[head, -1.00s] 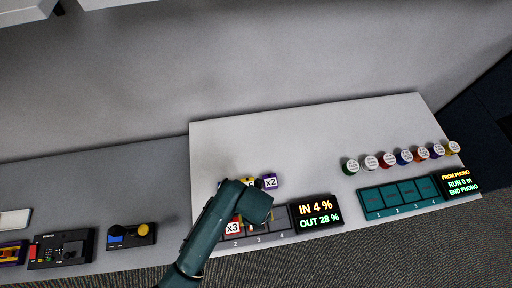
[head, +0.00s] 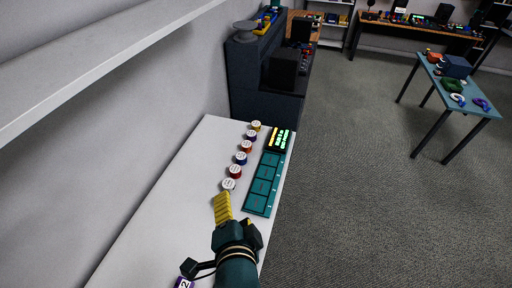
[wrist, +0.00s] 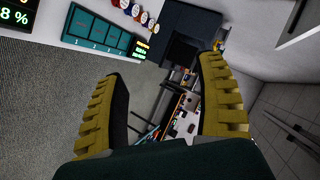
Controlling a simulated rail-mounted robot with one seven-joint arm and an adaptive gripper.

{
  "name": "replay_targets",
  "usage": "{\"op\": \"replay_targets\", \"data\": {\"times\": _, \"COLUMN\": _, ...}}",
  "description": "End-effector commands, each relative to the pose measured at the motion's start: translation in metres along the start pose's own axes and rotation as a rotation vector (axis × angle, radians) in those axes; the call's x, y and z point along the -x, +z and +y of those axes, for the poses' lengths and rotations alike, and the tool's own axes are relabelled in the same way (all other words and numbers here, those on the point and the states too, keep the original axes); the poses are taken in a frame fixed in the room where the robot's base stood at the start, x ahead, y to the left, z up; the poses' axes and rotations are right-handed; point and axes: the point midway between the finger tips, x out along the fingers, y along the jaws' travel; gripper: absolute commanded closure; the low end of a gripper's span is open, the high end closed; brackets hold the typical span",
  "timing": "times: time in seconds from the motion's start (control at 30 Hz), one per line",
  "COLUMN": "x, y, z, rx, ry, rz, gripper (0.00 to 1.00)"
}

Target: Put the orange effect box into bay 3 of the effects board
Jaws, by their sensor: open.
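My gripper (head: 222,208) is open, above the white worktop; in the wrist view (wrist: 163,72) its yellow fingers are wide apart with nothing between them. They point out over the floor and a dark cabinet. I cannot make out the orange effect box in either current view. A purple box marked 2 (head: 184,283) is cut off at the bottom of the head view.
A teal four-bay board (head: 262,183) with its own display (head: 278,140) lies on the white worktop (head: 165,200), beside a row of coloured capped pieces (head: 241,158). A dark cabinet (head: 262,95) stands beyond. A blue table (head: 470,105) with coils is across the floor.

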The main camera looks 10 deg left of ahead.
Motion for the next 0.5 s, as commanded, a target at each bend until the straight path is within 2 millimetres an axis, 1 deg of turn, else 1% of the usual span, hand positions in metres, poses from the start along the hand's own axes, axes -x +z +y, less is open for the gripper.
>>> {"op": "replay_targets", "data": {"times": 0.03, "x": 0.022, "y": -0.049, "z": -0.026, "rx": 0.137, "ry": -0.096, "rz": 0.130, "gripper": 0.29}}
{"op": "replay_targets", "data": {"times": 0.07, "x": 0.038, "y": -0.075, "z": -0.040, "rx": 0.238, "ry": -0.142, "rz": 0.214, "gripper": 0.29}}
{"op": "replay_targets", "data": {"times": 0.1, "x": 0.062, "y": -0.108, "z": -0.058, "rx": 0.371, "ry": -0.187, "rz": 0.333, "gripper": 0.29}}
{"op": "replay_targets", "data": {"times": 0.17, "x": 0.101, "y": -0.150, "z": -0.079, "rx": 0.558, "ry": -0.220, "rz": 0.514, "gripper": 0.29}}
{"op": "replay_targets", "data": {"times": 0.2, "x": 0.127, "y": -0.172, "z": -0.089, "rx": 0.668, "ry": -0.221, "rz": 0.626, "gripper": 0.29}}
{"op": "replay_targets", "data": {"times": 0.3, "x": 0.181, "y": -0.207, "z": -0.106, "rx": 0.876, "ry": -0.190, "rz": 0.846, "gripper": 0.29}}
{"op": "replay_targets", "data": {"times": 0.33, "x": 0.192, "y": -0.213, "z": -0.109, "rx": 0.918, "ry": -0.176, "rz": 0.889, "gripper": 0.29}}
{"op": "replay_targets", "data": {"times": 0.4, "x": 0.208, "y": -0.220, "z": -0.113, "rx": 0.979, "ry": -0.154, "rz": 0.954, "gripper": 0.29}}
{"op": "replay_targets", "data": {"times": 0.5, "x": 0.214, "y": -0.222, "z": -0.115, "rx": 1.005, "ry": -0.144, "rz": 0.977, "gripper": 0.29}}
